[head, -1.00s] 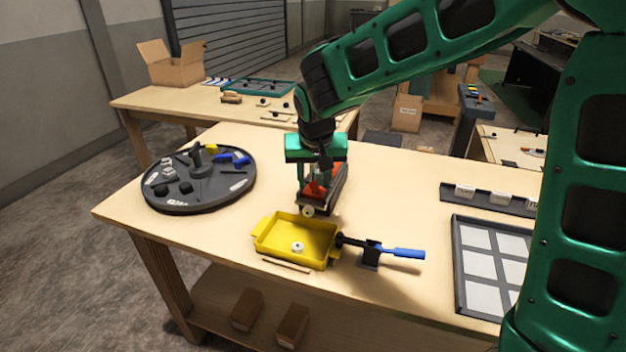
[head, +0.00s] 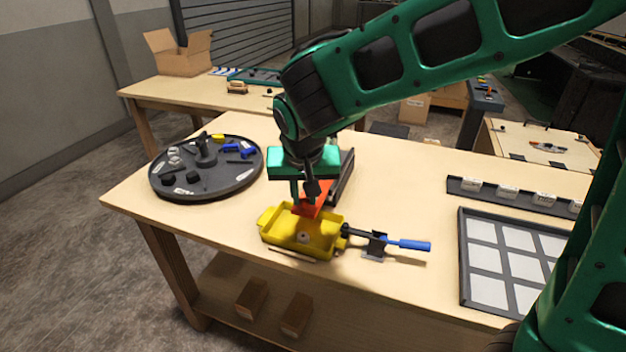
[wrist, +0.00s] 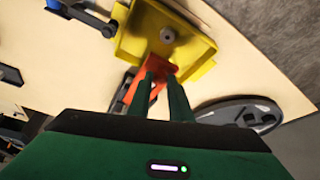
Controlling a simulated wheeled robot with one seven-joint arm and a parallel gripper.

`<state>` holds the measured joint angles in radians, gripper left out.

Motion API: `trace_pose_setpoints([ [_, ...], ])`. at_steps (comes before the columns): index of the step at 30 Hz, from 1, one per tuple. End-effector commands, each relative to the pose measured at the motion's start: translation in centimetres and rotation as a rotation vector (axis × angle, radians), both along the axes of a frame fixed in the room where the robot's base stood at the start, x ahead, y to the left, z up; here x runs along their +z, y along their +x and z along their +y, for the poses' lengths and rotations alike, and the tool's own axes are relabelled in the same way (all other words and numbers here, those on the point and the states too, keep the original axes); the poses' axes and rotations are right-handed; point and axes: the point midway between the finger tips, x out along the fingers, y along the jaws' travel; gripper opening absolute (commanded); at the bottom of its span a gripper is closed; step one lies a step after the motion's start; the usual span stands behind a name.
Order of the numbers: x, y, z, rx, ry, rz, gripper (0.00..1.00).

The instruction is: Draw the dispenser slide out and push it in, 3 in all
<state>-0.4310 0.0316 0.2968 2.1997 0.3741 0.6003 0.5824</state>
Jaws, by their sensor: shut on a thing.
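The dispenser (head: 342,179) is a dark, narrow housing on the table behind the yellow tray (head: 264,222). Its orange-red slide (head: 312,208) sticks out at the front, with its end at the tray's back rim. My gripper (head: 308,199) is shut on the slide from above. In the wrist view the slide (wrist: 163,68) lies between my gripper's fingertips (wrist: 163,77), at the edge of the yellow tray (wrist: 128,42). My gripper hides part of the dispenser.
A blue-handled lever tool (head: 410,245) stands right of the tray. A dark round turntable (head: 205,188) with small parts is at left. A grey tray with pale squares (head: 510,255) and a label rail (head: 520,200) are at right. Bare tabletop lies between.

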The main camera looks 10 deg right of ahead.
Motion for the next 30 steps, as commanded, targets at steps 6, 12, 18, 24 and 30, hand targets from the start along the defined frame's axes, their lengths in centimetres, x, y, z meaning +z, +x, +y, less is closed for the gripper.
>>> trace_pose_setpoints([
  [6,0.1,-0.9,0.6,0.001,0.002,-0.001,0.00],
  [12,0.1,-1.0,0.7,0.005,0.001,0.001,0.23],
  [18,0.1,-0.9,0.6,0.003,0.001,0.000,0.37],
  [24,0.2,-0.8,0.5,0.000,0.001,-0.002,0.37],
  [30,2.4,-1.6,0.6,0.000,0.003,-0.005,0.37],
])
